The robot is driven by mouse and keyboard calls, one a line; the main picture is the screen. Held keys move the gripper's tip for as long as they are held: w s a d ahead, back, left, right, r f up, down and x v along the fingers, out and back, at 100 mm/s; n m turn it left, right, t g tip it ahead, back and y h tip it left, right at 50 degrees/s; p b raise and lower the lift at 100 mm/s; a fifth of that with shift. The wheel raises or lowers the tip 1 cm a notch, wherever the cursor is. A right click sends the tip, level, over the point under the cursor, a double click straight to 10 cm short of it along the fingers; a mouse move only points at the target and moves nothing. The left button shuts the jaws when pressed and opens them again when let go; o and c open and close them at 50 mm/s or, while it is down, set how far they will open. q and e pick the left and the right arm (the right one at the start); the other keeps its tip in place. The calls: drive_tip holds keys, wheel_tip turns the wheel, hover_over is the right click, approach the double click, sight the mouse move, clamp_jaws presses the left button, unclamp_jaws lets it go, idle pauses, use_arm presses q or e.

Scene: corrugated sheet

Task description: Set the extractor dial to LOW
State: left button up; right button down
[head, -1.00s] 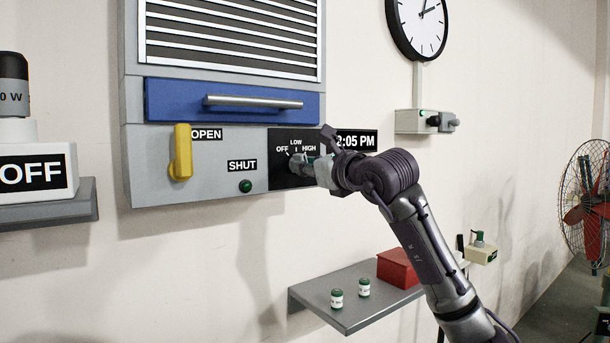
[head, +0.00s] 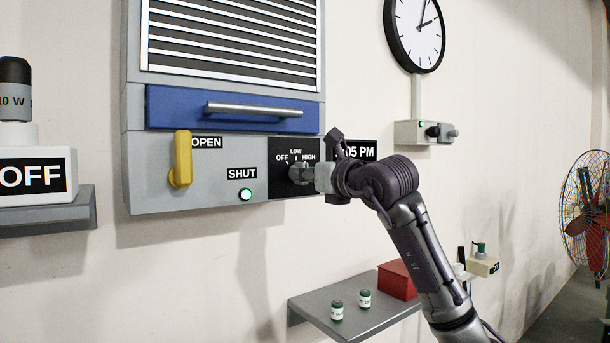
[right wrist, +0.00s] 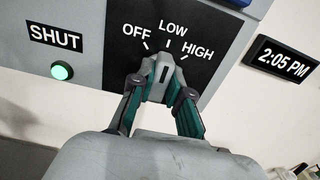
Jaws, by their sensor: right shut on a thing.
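The extractor dial (head: 299,174) is a grey knob on a black plate marked OFF, LOW and HIGH, low on the grey wall unit. In the right wrist view the dial (right wrist: 158,82) has a dark mark that appears to face up toward the LOW tick. My right gripper (head: 316,177) reaches it from the right in the head view. In the right wrist view its green-padded fingers (right wrist: 160,96) are shut on the dial, one at each side, hiding part of it. My left gripper is not in view.
Left of the dial are a lit green lamp (head: 245,195) by SHUT and a yellow lever (head: 181,160) by OPEN. Above is a blue drawer front (head: 170,108). A shelf (head: 350,322) below holds small jars and a red box (head: 398,281).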

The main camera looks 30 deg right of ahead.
drive_tip(key=c, duration=1.1)
unclamp_jaws()
drive_tip(key=shift+s, duration=0.15)
drive_tip(key=s, duration=0.4)
drive_tip(key=s+d, duration=0.1)
drive_tip(key=s, duration=0.6)
drive_tip(key=shift+s+d, duration=0.3)
drive_tip(key=shift+s, duration=0.05)
drive_tip(key=shift+w+f, duration=0.1)
